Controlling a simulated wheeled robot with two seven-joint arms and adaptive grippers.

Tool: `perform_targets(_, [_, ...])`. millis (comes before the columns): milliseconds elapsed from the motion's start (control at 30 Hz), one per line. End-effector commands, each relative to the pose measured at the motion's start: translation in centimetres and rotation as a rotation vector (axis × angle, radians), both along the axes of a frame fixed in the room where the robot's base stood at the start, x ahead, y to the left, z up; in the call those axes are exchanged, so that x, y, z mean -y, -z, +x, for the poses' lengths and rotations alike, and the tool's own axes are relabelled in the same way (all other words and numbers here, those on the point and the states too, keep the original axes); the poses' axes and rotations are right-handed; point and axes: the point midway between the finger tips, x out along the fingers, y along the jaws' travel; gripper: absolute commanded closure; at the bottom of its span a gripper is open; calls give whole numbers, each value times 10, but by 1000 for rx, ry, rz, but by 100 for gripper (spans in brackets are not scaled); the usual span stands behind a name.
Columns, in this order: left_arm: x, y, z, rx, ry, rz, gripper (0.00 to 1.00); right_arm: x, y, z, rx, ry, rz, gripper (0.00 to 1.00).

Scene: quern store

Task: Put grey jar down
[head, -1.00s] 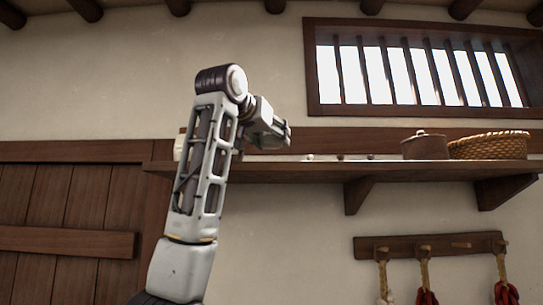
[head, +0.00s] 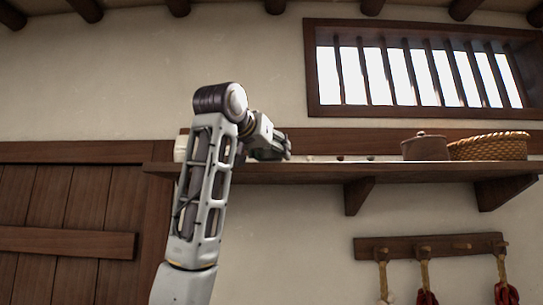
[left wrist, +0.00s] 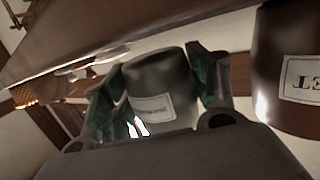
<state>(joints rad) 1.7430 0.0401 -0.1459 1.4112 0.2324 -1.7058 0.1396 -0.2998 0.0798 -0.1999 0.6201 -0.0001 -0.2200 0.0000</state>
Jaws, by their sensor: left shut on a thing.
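The grey jar (left wrist: 158,82), with a pale label, is between the two fingers of my left gripper (head: 283,150) in the left wrist view. The fingers are shut on it. In the head view the gripper is low at the wooden shelf (head: 300,174), left of its middle, and the jar cannot be made out behind it. Whether the jar's base touches the shelf cannot be told. My right gripper is not in view.
A brown labelled jar (left wrist: 291,75) is close beside the grey jar in the left wrist view. A lidded brown pot (head: 426,148) and a wicker basket (head: 489,147) stand on the shelf's right part. A barred window (head: 420,75) is above.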

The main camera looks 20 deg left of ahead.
Motion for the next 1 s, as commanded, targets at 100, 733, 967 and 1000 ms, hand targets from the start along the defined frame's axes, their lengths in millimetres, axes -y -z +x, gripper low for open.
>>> perform_targets(100, [0,7,0,3,0,0,77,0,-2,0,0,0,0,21])
perform_targets(733, [0,16,-1,3,0,0,77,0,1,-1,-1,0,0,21])
perform_targets(967, [0,16,0,0,0,0,20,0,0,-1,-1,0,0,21])
perform_targets(1000, [0,16,0,0,0,0,20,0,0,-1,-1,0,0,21])
